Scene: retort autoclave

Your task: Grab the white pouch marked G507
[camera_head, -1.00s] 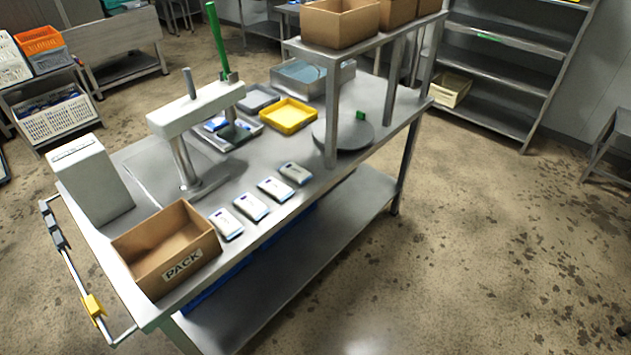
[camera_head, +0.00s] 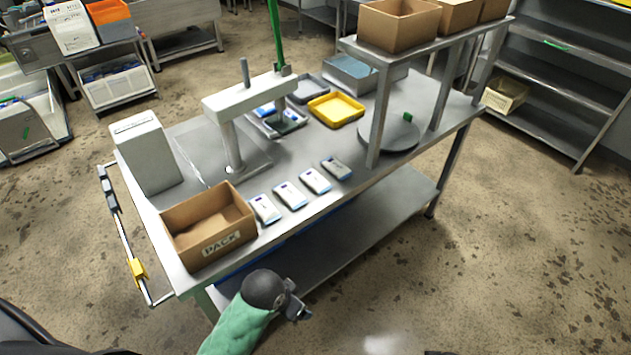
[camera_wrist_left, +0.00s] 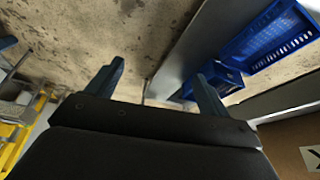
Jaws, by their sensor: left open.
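Several small pouches lie in a row along the front edge of the steel table in the head view. Three are white with blue edges: the leftmost (camera_head: 266,208), the second (camera_head: 291,195) and the third (camera_head: 316,181). The rightmost pouch (camera_head: 337,167) looks greyer. Their markings are too small to read, so I cannot tell which is G507. My left gripper (camera_head: 298,301) is in front of the table, apart from the pouches. In the left wrist view its fingers (camera_wrist_left: 160,75) are spread and empty. My right gripper is not seen.
An open cardboard box marked PACK (camera_head: 208,228) stands left of the pouches. Behind them are a press-like stand (camera_head: 232,140) and a yellow tray (camera_head: 336,109). A shelf frame (camera_head: 378,115) rises at the right. Blue crates (camera_wrist_left: 268,42) show in the wrist view.

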